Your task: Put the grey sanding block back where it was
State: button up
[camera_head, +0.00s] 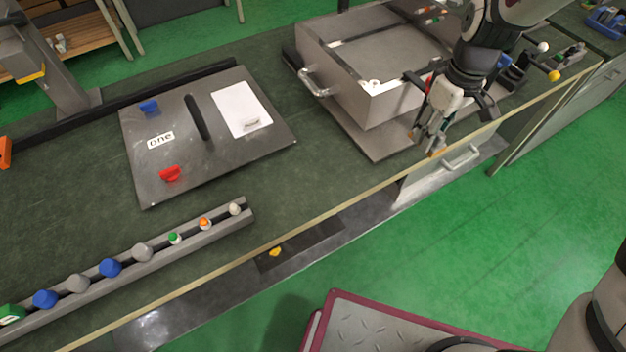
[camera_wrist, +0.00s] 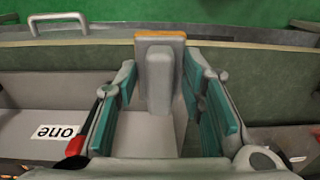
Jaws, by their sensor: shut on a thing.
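The grey sanding block (camera_wrist: 160,78) is between the fingertips of my gripper (camera_wrist: 160,90) in the wrist view. It has a raised grey grip and an orange-brown edge at its far side. The green finger pads stand on either side of it. In the head view my gripper (camera_head: 428,136) points down at the bench's front edge, just right of the open metal box. The block shows there only as a small piece with an orange edge (camera_head: 438,152), mostly hidden by the fingers.
The open metal box (camera_head: 365,108) stands on a plate left of my gripper. A metal lid (camera_head: 160,180) with a black handle lies farther left. A grey rail (camera_head: 190,243) with several coloured pieces lies at the front left. Bench between lid and rail is clear. A drawer handle (camera_head: 461,157) juts out below.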

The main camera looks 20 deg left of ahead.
jog(key=s+a+f+n+b, duration=0.3)
jog(key=s+a+n+b, duration=0.1)
jog(key=s+n, duration=0.4)
jog(key=s+a+f+n+b, duration=0.35)
jog(key=s+n, duration=0.25)
jog(key=n, duration=0.3)
send_over(307, 184)
jog(key=shift+f+n, duration=0.25)
jog(key=shift+n, duration=0.05)
jog(key=shift+f, duration=1.75)
jog(key=shift+f, duration=0.2)
jog(key=o, duration=1.1)
jog(key=shift+r, duration=0.1)
